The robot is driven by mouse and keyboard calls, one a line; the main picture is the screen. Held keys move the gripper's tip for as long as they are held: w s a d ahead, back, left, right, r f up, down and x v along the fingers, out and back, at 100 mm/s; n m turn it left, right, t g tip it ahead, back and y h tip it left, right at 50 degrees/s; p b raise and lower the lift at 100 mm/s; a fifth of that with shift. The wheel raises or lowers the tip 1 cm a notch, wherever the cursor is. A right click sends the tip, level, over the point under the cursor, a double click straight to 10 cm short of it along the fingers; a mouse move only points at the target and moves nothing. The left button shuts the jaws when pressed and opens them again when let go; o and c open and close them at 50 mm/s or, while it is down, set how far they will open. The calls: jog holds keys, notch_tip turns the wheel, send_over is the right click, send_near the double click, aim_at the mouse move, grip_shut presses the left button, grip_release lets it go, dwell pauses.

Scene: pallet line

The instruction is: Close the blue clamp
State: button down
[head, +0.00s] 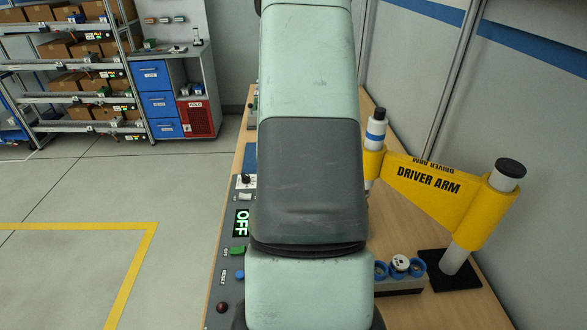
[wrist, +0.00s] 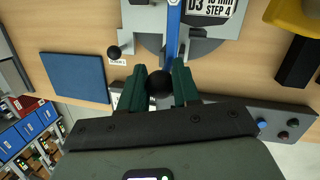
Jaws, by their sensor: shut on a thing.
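In the wrist view, my gripper (wrist: 158,78) has two dark green fingers on either side of a black ball knob (wrist: 158,84). It is shut on this knob. The blue clamp (wrist: 173,22) shows as a blue bar running down from the top edge towards the knob, over a grey plate (wrist: 215,45). The join between bar and knob is partly hidden by the fingers. A white label reading "03 10 mm STEP 4" (wrist: 208,10) is right of the bar. In the head view my arm hides the clamp and gripper.
A second black knob (wrist: 113,52) and a blue square (wrist: 75,77) are left of the gripper. The yellow "DRIVER ARM" (head: 428,182) stands on the bench's right side. Blue rings (head: 400,268) sit near it. A control panel (head: 238,265) lines the left bench edge.

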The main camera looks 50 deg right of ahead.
jog(key=shift+s+d, duration=0.15)
dwell(0.4)
jog(key=c, duration=0.9)
grip_release()
jog(key=shift+o, duration=0.2)
jog(key=v, duration=1)
jog(key=shift+s+r, duration=0.2)
jog(key=shift+r, duration=0.2)
